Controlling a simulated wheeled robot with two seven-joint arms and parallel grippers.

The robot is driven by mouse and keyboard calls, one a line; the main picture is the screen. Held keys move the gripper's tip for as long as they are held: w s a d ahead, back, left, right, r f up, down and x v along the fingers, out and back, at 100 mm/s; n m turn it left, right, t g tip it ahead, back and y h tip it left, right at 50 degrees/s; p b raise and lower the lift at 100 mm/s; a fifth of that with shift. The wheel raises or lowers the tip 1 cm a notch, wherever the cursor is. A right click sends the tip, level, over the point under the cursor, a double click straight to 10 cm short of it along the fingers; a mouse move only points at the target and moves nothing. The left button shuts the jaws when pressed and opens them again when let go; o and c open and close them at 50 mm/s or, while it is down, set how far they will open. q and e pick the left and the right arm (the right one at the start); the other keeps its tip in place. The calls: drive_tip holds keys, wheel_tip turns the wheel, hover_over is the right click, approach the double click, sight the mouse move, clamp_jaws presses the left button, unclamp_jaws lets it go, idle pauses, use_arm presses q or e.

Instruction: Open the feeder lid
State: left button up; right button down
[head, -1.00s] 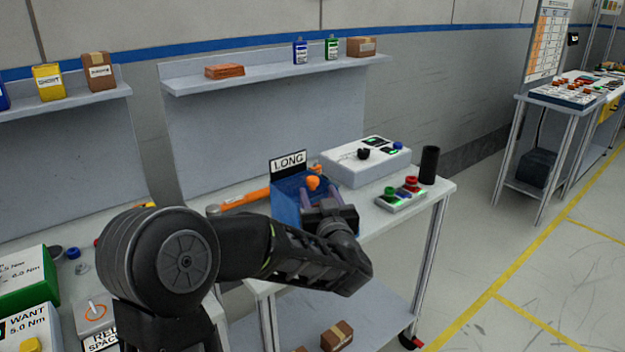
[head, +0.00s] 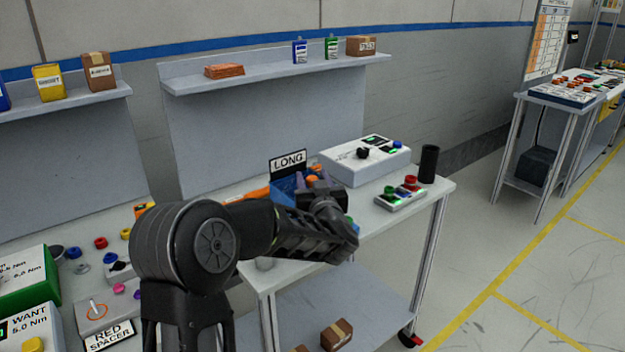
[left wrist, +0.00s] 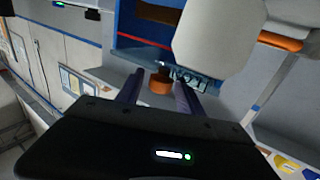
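The feeder (head: 284,187) is a blue box on the cart, with a dark LONG sign (head: 288,163) behind it. An orange knob (head: 312,181) shows at the feeder, just beyond my left gripper. My left gripper (head: 306,184) is over the feeder and hides most of its front and lid, so I cannot tell how far the lid is raised. In the left wrist view, the two purple fingers (left wrist: 158,95) stand apart, and the orange knob (left wrist: 160,83) shows between them near their tips, with a visible gap on each side. My right gripper is not in view.
A white control box (head: 365,163), a small button panel (head: 401,198) and a black cylinder (head: 429,164) stand right of the feeder. An orange-handled tool (head: 248,195) lies left of it. A shelf (head: 275,76) runs above. The cart's front right corner is clear.

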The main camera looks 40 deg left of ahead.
use_arm(q)
clamp_jaws()
idle(1.1)
